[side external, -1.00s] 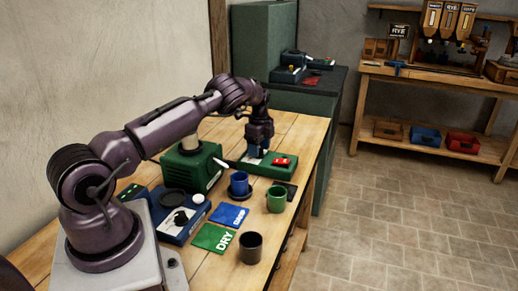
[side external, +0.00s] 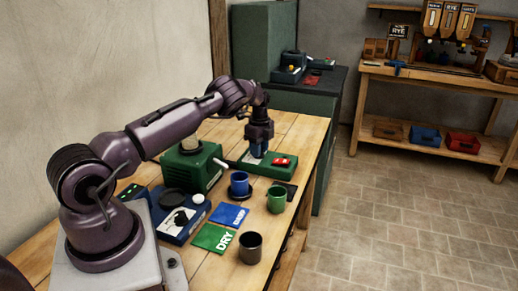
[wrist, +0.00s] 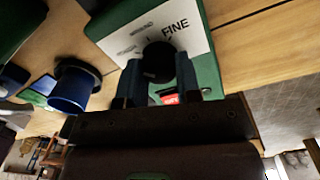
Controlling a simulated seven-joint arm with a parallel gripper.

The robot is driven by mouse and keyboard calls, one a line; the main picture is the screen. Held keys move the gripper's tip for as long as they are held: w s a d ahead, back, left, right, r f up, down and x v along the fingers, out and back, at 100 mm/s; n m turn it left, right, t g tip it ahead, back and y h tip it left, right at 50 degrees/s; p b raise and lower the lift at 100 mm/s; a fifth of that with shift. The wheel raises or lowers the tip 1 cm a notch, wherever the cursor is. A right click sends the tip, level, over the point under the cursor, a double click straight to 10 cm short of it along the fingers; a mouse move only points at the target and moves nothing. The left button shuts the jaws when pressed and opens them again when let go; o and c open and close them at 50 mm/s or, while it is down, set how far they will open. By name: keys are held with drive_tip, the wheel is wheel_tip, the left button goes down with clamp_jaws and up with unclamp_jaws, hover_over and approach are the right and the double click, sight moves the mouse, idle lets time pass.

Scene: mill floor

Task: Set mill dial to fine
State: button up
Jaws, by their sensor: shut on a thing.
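The mill dial is a round black knob (wrist: 158,62) on a white plate (wrist: 120,42) set in a green panel (wrist: 205,60). The plate carries the word FINE (wrist: 175,35) and two smaller labels that are hard to read. My gripper (wrist: 159,72) points at the dial with one blue-tipped finger on each side, shut on the knob. I cannot tell exactly where the knob's pointer stands. In the side view my gripper (side external: 258,150) reaches down onto the green panel (side external: 284,169), hiding the knob. A red switch (side external: 281,161) sits on the panel.
A green machine box (side external: 190,168) stands left of the panel. A blue cup (side external: 239,184) and a green mug (side external: 276,200) stand in front.

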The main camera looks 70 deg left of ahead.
drive_tip(key=m, duration=1.8)
drive_tip(key=shift+m, duration=0.4)
idle(0.4)
drive_tip(key=o, duration=0.9)
drive_tip(key=r, duration=1.3)
drive_tip(key=shift+d, duration=0.2)
drive_tip(key=shift+w, duration=0.1)
